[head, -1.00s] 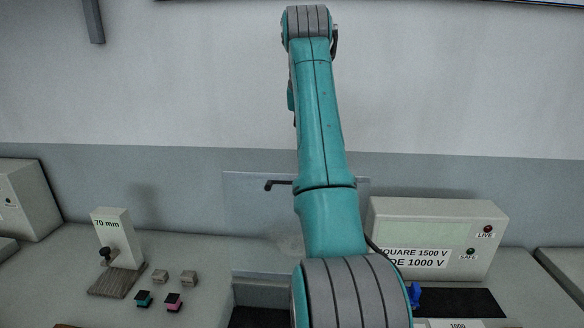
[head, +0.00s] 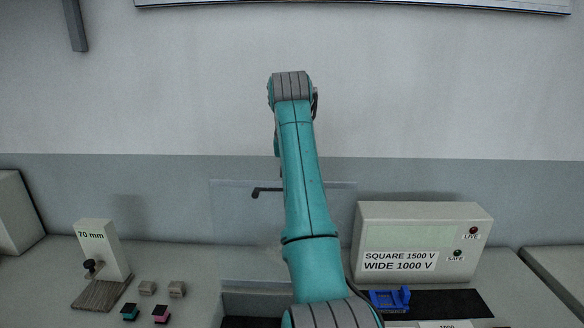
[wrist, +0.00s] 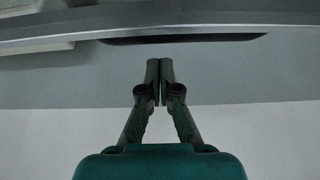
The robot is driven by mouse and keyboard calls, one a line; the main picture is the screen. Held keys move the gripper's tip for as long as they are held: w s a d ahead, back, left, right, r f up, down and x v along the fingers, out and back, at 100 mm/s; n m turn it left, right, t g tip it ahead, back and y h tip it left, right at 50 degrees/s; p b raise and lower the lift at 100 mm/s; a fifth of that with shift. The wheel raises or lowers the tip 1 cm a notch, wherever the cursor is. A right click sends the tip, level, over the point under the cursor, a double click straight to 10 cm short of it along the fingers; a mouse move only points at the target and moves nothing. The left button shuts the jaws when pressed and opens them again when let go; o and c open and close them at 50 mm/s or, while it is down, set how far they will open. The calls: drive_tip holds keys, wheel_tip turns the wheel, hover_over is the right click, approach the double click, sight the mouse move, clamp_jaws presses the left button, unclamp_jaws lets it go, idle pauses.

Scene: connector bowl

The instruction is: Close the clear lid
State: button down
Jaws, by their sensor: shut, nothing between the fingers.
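The clear lid (head: 230,225) stands upright, open, behind the arm in the head view. Its dark handle (head: 262,191) sticks out on the left of the arm. Below it is the open grey box (head: 250,298) with a dark inside, partly hidden by my arm. My gripper (wrist: 160,68) is shut and empty in the wrist view. A long pale grey edge (wrist: 130,32) crosses that view beyond the fingertips, with a dark slim shape (wrist: 190,39) under it. I cannot tell whether these belong to the lid. The gripper is out of sight in the head view.
A tester box (head: 425,235) with LIVE and SAFE lamps stands right of the lid, a blue holder (head: 390,299) before it. On the left are a 70 mm gauge (head: 103,252) and several small connectors (head: 147,288).

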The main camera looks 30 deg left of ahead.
drive_tip(key=shift+s+d, duration=0.35)
drive_tip(key=shift+s, duration=0.2)
drive_tip(key=shift+s+d, duration=0.3)
drive_tip(key=shift+s, duration=0.2)
